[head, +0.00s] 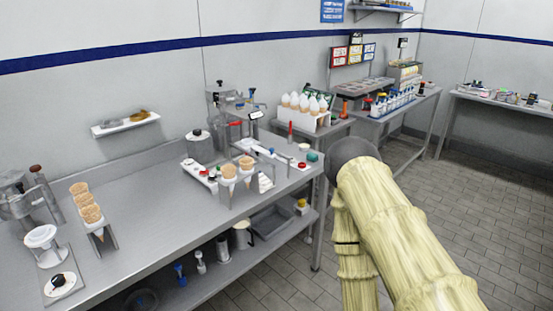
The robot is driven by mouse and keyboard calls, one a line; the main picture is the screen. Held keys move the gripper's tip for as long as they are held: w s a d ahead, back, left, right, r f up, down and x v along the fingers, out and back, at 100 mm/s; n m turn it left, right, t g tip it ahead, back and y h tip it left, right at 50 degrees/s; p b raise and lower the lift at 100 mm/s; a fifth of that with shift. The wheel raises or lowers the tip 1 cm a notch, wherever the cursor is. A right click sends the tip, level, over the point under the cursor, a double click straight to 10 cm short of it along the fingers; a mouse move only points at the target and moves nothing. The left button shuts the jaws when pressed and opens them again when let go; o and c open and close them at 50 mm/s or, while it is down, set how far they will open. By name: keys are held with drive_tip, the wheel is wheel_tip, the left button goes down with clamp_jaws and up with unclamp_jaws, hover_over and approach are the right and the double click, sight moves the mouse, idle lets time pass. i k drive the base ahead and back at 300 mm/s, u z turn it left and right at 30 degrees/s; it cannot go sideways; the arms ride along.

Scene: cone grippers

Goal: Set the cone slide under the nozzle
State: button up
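A metal cone holder (241,190) with wafer cones in it, which looks like the cone slide, stands near the front edge of the steel bench. A dispensing machine (222,105) with small blue and red handles stands behind it against the wall. The nozzle is too small to make out. The holder stands in front of the machine; I cannot tell whether any cone is under the nozzle. My arm, in a pale yellow sleeve, rises at the lower right. My gripper does not show.
Another rack of wafer cones (90,212) stands on the left of the steel bench (150,240). A white stand (301,118) of white-topped cones is on a farther table. A narrow white strip with small items lies by the holder. The tiled floor (420,180) is open at right.

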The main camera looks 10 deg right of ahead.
sight(247, 144)
drive_tip(key=z, duration=0.85)
drive_tip(key=i, duration=0.95)
